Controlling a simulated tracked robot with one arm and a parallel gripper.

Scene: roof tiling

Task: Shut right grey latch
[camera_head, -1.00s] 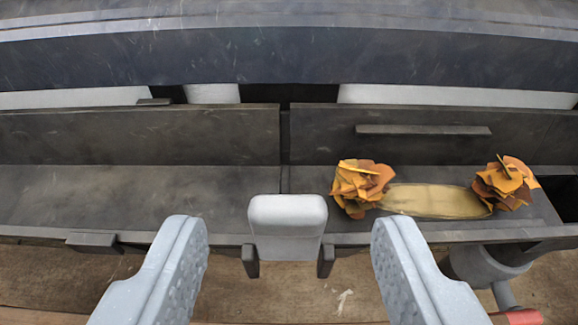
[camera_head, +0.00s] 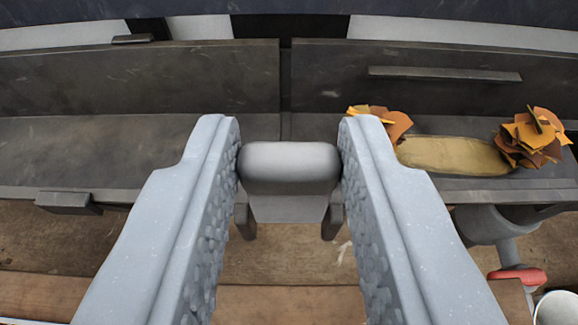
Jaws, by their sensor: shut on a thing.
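The grey latch (camera_head: 289,168) is a rounded block on the front edge of the dark gutter, in the middle of the camera_head view, between two dark brackets. My gripper (camera_head: 290,160) is shut on it, with one light grey finger against its left side and the other against its right side. The latch's front face shows below its rounded top. Its sides are hidden behind the fingers.
The dark gutter (camera_head: 90,145) runs across the view, with orange leaf clumps (camera_head: 533,138) and a yellowish bag (camera_head: 452,156) in its right part. A grey downpipe (camera_head: 485,224) and a red-handled item (camera_head: 518,276) are at the lower right. Wooden boards (camera_head: 290,302) lie below.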

